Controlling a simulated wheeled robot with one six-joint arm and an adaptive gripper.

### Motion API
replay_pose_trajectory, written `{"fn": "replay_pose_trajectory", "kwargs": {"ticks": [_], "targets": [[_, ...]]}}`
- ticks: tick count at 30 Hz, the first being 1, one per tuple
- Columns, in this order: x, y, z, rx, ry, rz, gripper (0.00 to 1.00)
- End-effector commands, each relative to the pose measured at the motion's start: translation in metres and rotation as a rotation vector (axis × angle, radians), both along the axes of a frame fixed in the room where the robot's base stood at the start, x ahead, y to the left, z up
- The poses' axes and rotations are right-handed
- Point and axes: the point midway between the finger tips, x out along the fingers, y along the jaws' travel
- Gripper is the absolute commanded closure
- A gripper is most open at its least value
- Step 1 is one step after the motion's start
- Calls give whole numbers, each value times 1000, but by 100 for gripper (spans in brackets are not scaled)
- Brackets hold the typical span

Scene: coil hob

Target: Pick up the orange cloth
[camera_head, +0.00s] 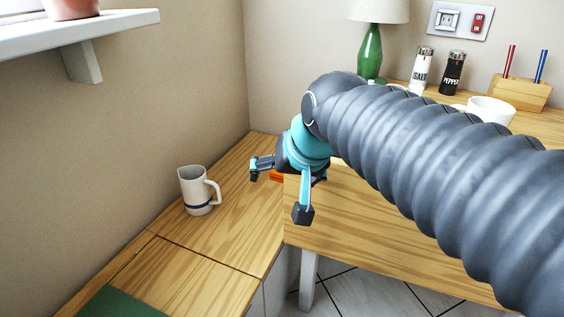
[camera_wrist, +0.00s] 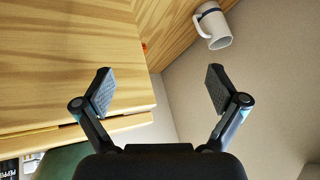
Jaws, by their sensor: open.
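A small bit of orange, likely the orange cloth (camera_head: 276,176), shows behind my gripper in the head view, beside the wooden block's left edge. Most of it is hidden there by the gripper and the block. In the wrist view only a tiny orange spot (camera_wrist: 144,45) shows at the edge of the wooden surface, above the gap between the fingers. My gripper (camera_head: 282,190) is open, with its two fingers spread apart and nothing between them. In the wrist view the open gripper (camera_wrist: 161,88) is apart from the orange spot.
A white mug (camera_head: 198,191) with a blue band stands on the lower wooden counter, left of my gripper. On the raised wooden top are a green lamp (camera_head: 371,52), salt (camera_head: 421,70) and pepper (camera_head: 452,73) shakers, a white cup (camera_head: 490,108) and a pen block (camera_head: 520,92).

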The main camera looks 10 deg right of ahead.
Motion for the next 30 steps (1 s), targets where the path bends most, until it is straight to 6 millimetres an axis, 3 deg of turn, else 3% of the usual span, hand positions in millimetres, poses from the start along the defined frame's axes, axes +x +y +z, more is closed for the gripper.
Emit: {"fn": "replay_pose_trajectory", "kwargs": {"ticks": [1, 3, 6, 8, 14, 21, 30], "targets": [[20, 18, 28, 36, -7, 5, 4], [45, 39, 51, 87, -13, -4, 4], [80, 57, 69, 129, -2, -31, 4], [100, 59, 68, 129, 20, -58, 4], [165, 41, 39, 73, 115, -174, 4], [234, 9, -11, -8, 221, -314, 4], [295, -31, -78, -101, 316, -462, 4]]}}
